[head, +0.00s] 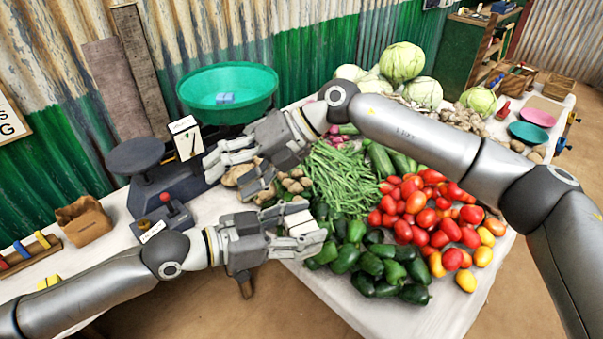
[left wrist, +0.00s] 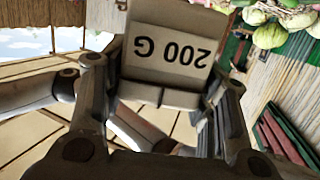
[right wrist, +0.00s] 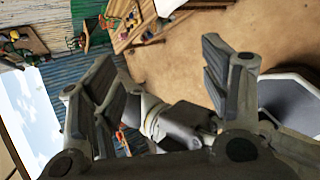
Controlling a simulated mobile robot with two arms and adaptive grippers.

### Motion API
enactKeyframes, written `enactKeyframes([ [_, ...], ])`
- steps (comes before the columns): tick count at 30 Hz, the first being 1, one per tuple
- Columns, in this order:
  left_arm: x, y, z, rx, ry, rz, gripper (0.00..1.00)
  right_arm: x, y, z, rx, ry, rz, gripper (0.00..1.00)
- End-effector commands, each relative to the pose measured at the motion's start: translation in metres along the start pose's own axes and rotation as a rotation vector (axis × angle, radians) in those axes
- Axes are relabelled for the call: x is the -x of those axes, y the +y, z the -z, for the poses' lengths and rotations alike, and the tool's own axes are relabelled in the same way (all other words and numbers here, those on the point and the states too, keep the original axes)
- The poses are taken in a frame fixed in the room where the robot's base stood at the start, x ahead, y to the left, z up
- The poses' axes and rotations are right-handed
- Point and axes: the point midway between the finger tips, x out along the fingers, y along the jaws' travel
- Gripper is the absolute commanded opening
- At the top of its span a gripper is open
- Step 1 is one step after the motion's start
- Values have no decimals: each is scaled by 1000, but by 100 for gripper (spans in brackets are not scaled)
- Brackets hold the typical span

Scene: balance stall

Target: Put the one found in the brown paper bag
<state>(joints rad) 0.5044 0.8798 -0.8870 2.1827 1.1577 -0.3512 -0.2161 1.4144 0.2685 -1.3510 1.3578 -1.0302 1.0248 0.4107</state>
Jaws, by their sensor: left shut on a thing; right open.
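My left gripper (head: 303,230) is shut on a pale block (head: 302,222), held above the green peppers. In the left wrist view the block (left wrist: 170,55) bears a label reading "200 G" and sits between the fingers. The brown paper bag (head: 84,221) stands on the table at the far left, well to the left of both grippers. Its inside is hard to see. My right gripper (head: 232,172) is open and empty beside the scale; its fingers also show apart in the right wrist view (right wrist: 165,85).
A balance scale (head: 180,187) has a dark round pan (head: 135,155) and a green basin (head: 228,88) with a blue object inside. Vegetables fill the table's middle and right. Coloured bars (head: 32,250) lie at far left.

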Motion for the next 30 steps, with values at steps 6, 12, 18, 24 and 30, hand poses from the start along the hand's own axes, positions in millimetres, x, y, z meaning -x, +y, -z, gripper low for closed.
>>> enactKeyframes([
  [6, 0, 0, 1, -1, 2, 0, 24, 45, 3, 42, 22, 167, 404, 70],
  [12, 0, 0, 1, -1, 2, 0, 24, 89, 1, 68, 10, 222, 745, 70],
  [18, 0, 0, 1, -1, 2, 0, 24, 113, 3, 81, 6, 235, 923, 70],
  [24, 0, 0, 1, -1, 2, 0, 24, 110, -7, 86, 2, 237, 953, 70],
  [30, 0, 0, 1, -1, 2, 0, 24, 90, -36, 93, 2, 240, 950, 70],
])
